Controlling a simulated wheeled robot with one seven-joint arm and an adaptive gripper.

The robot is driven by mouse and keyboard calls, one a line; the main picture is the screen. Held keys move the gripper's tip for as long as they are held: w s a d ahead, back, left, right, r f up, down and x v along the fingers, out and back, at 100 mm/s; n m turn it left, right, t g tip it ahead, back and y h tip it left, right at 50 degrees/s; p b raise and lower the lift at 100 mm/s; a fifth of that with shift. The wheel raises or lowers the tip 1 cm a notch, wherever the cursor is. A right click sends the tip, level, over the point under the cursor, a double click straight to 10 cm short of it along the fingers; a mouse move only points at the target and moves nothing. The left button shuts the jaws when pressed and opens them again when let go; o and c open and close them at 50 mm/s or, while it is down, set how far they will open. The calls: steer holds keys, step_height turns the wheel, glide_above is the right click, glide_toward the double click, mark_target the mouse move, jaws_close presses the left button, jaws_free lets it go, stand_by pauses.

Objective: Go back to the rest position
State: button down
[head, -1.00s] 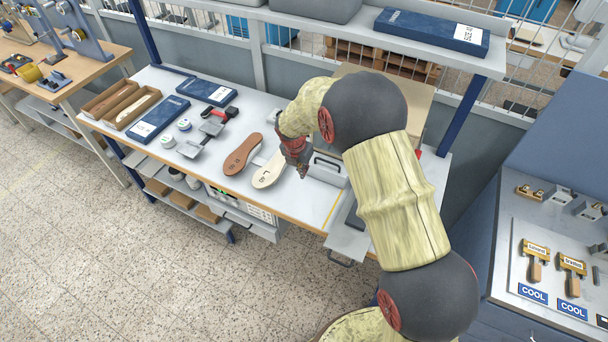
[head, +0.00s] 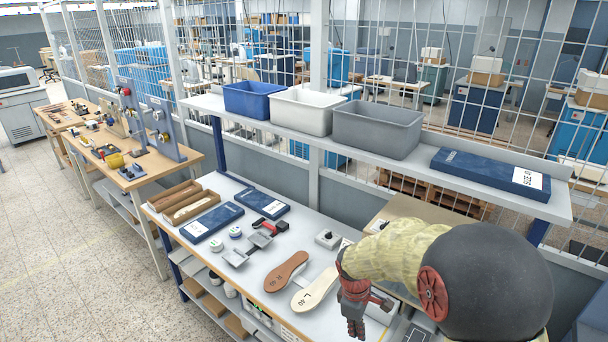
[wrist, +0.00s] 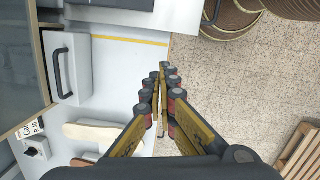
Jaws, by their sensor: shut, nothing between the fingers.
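My gripper (head: 355,326) hangs above the front of the workbench, to the right of the two insole shapes in the head view. In the wrist view its fingers (wrist: 164,95) are together with nothing between them, over the bench's front edge and the floor. My arm in its pale yellow cover reaches in from the lower right of the head view.
On the bench (head: 262,292) are a brown insole (head: 286,272), a cream insole (head: 314,290), blue boxes (head: 212,222) and small tools. A shelf above holds a blue bin (head: 252,100), a white bin (head: 300,110) and a grey bin (head: 376,129). Speckled floor (head: 90,270) lies open in front.

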steer(key=s+d+r+m+t+b, duration=0.2)
steer(key=s+r+m, duration=0.4)
steer(key=s, duration=0.5)
steer(key=s+d+r+m+t+y+b, duration=0.1)
steer(key=s+d+r+m+t+b, duration=0.1)
steer(key=s+r+m+b, duration=0.4)
steer(key=s+r+t+b, duration=0.1)
steer(key=s+r, duration=0.2)
steer(key=s, duration=0.3)
steer(key=shift+r+t+y, duration=0.3)
steer(key=shift+r+t, duration=0.05)
steer(key=shift+t, duration=0.05)
